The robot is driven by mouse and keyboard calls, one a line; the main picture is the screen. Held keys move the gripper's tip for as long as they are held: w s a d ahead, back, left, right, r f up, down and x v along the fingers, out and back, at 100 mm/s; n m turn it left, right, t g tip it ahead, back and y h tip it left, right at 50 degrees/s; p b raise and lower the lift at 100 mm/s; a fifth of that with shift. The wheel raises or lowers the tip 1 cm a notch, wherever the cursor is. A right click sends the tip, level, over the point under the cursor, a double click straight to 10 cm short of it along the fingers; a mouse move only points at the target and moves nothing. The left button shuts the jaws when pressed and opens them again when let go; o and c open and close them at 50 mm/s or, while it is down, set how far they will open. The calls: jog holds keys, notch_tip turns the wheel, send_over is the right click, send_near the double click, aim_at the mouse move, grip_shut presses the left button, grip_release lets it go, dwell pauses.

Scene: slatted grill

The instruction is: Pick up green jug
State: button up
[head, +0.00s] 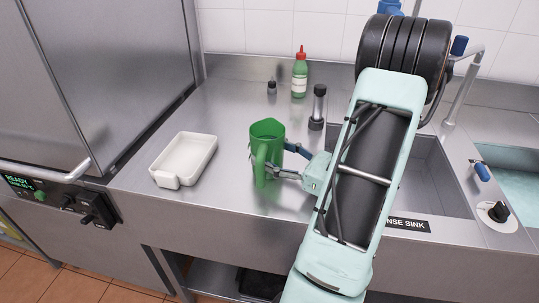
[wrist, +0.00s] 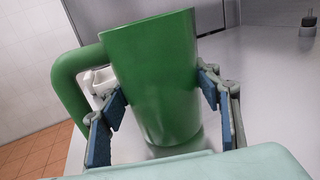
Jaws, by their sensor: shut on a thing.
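The green jug (head: 267,143) stands upright on the steel counter, left of the sink, in the head view. Its handle faces the front left. My gripper (head: 277,161) reaches it from the right and is shut on its body. In the wrist view the green jug (wrist: 155,80) fills the middle, with its handle on the left. The blue finger pads of my gripper (wrist: 160,105) lie on both sides of the jug's body. I cannot tell whether the jug's base is lifted off the counter.
A white tray (head: 184,160) lies left of the jug. A green bottle with a red cap (head: 300,76), a small dark-capped jar (head: 272,87) and a dark-topped grinder (head: 318,106) stand behind. The sink basin (head: 425,165) is right. The counter's front edge is close.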

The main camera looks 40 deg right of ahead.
notch_tip(320, 180, up, 2)
jog(key=shift+r, duration=0.2)
jog(key=s+d+r+p, duration=0.1)
jog(key=s+d+r, duration=0.1)
jog(key=s+r, duration=0.3)
jog(key=s+d+r, duration=0.2)
jog(key=s+r, duration=0.3)
jog(key=s, duration=0.3)
jog(key=shift+s+d+p, duration=0.15)
jog(key=shift+d+p, duration=0.2)
jog(key=shift+r, duration=0.1)
notch_tip(320, 180, up, 5)
jog(key=p, duration=0.5)
